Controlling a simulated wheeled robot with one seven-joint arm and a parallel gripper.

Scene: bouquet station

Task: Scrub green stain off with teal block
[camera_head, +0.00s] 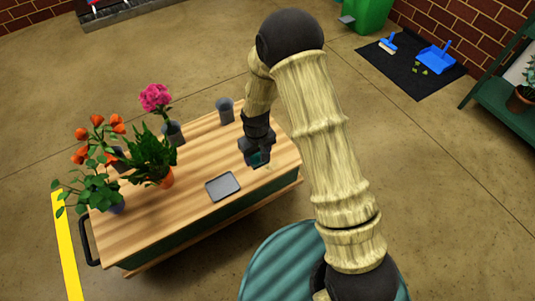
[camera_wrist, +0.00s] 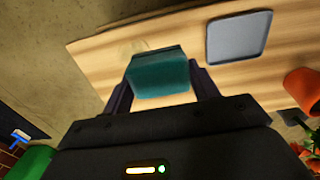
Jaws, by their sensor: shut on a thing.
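My gripper (camera_head: 257,161) is over the right part of the wooden table and is shut on the teal block. In the wrist view the teal block (camera_wrist: 160,72) sits between the two fingers of my gripper (camera_wrist: 161,88). A faint pale yellowish-green patch (camera_wrist: 128,47) shows on the wood just beyond the block and looks like the stain. Part of it may be hidden by the block. In the head view the block is mostly hidden by my gripper. I cannot tell whether the block touches the tabletop.
A grey tray (camera_head: 223,186) lies near the table's front edge, left of my gripper. A grey cup (camera_head: 225,110) stands behind. Potted orange flowers (camera_head: 97,150), a leafy plant (camera_head: 152,155) and a pink flower (camera_head: 156,97) fill the left side. Bare wood lies between.

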